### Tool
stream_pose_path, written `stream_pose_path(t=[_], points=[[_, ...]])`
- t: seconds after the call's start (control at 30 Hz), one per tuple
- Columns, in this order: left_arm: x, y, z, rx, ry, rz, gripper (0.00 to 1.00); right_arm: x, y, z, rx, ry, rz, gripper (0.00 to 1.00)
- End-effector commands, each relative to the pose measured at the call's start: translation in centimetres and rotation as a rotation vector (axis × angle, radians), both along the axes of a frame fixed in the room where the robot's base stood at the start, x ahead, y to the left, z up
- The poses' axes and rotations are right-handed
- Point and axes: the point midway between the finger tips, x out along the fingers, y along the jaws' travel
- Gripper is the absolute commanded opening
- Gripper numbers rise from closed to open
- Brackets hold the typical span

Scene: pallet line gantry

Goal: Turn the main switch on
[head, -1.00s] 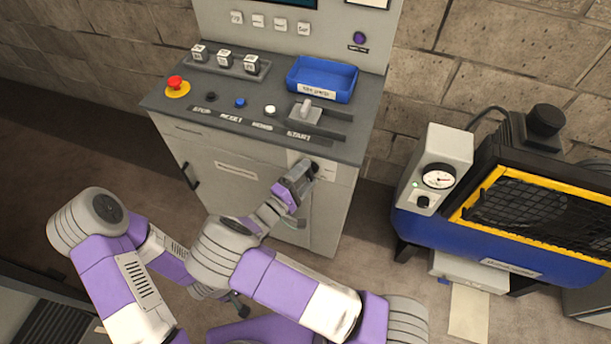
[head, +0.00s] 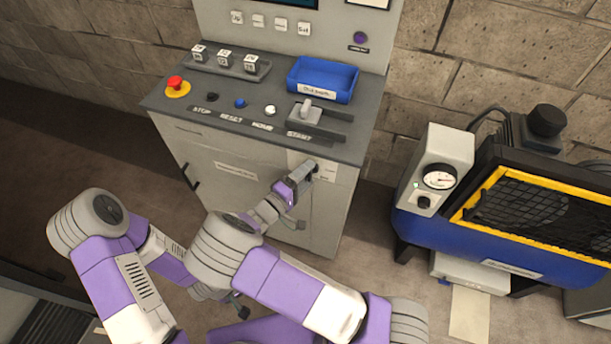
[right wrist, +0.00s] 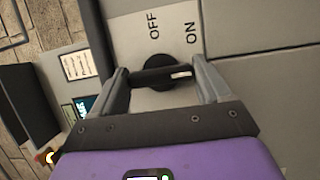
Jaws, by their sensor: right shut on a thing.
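The main switch is a black rotary knob (right wrist: 160,75) on a pale plate (head: 325,173) marked OFF and ON, on the cabinet front. In the right wrist view, the knob's bar lies across between the two fingers, with its white mark toward the right finger. OFF is above the knob and ON is above right. My right gripper (right wrist: 164,84) is shut on the knob; in the head view it (head: 308,173) covers most of it. My left gripper (head: 240,304) hangs low, partly behind my right arm, and its jaws are unclear.
The console top (head: 230,95) above the switch carries a red emergency button (head: 176,83), a blue tray (head: 322,80) and a lever (head: 305,107). A blue and black machine (head: 500,215) with a gauge stands to the right. Floor between them is clear.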

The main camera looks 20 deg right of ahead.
Motion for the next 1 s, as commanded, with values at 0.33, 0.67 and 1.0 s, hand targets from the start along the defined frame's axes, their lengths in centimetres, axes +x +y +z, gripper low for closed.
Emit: stream_pose_path(t=[0.33, 0.67, 1.0], points=[[0.0, 0.0, 0.0, 0.000, 0.000, 0.000, 0.00, 0.0, 0.0, 0.0, 0.003, -0.003, 0.000, 1.00], [0.0, 0.0, 0.4, 0.000, 0.000, 0.000, 0.00, -1.5, 2.5, 0.1, 0.004, -0.003, 0.004, 1.00], [0.0, 0.0, 0.7, 0.000, 0.000, 0.000, 0.00, -4.0, 6.2, 0.1, 0.004, -0.003, 0.001, 1.00]])
